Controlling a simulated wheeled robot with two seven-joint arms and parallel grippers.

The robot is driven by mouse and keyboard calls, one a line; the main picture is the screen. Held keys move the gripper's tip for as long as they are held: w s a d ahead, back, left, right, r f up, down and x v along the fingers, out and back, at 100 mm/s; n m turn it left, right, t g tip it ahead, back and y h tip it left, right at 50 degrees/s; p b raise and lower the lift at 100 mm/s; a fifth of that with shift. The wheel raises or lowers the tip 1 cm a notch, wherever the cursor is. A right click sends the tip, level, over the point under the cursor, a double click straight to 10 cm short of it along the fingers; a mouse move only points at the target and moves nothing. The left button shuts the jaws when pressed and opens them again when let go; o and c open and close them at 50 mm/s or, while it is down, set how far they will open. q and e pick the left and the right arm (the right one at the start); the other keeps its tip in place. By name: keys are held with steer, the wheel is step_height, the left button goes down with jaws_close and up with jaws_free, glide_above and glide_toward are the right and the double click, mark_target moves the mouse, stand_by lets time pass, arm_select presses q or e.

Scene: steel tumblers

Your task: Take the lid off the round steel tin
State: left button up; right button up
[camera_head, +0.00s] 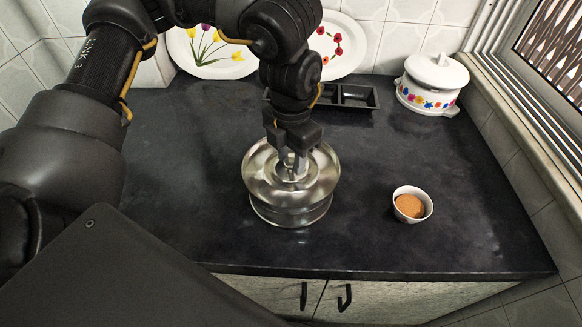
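The round steel tin (290,217) stands upright on the dark counter, near its middle. Its wide, shiny lid (258,178) is over the top of the tin and looks level. I cannot tell whether there is a small gap between them. My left gripper (293,168) points straight down at the middle of the lid, with its fingertips at the knob. The knob is mostly hidden by the fingers, and I cannot tell whether they grip it. My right gripper is not in view.
A small white bowl with brown contents (411,205) stands to the right of the tin. A black divided tray (358,97), a white lidded pot (432,84) and two decorated plates (213,55) (338,46) are at the back. The counter (190,190) is clear left of the tin.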

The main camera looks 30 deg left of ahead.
mark_target(292, 161)
arm_select(q)
steer(key=c, duration=0.7)
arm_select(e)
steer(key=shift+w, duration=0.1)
arm_select(q)
steer(key=shift+r, duration=0.1)
steer(key=shift+r, duration=0.45)
step_height(292, 161, up, 2)
steer(key=shift+r, duration=0.25)
steer(key=s+d+r, duration=0.2)
steer(key=s+r, duration=0.1)
steer(key=s, duration=0.1)
steer(key=s+d+r+b, duration=0.1)
steer(key=s+d+r, duration=0.2)
steer(key=s, duration=0.1)
steer(key=s+d+r, duration=0.2)
steer(key=s+r, duration=0.1)
steer(key=shift+s+d+r+b, duration=0.2)
steer(key=shift+s+d+b, duration=0.1)
steer(key=shift+s, duration=0.1)
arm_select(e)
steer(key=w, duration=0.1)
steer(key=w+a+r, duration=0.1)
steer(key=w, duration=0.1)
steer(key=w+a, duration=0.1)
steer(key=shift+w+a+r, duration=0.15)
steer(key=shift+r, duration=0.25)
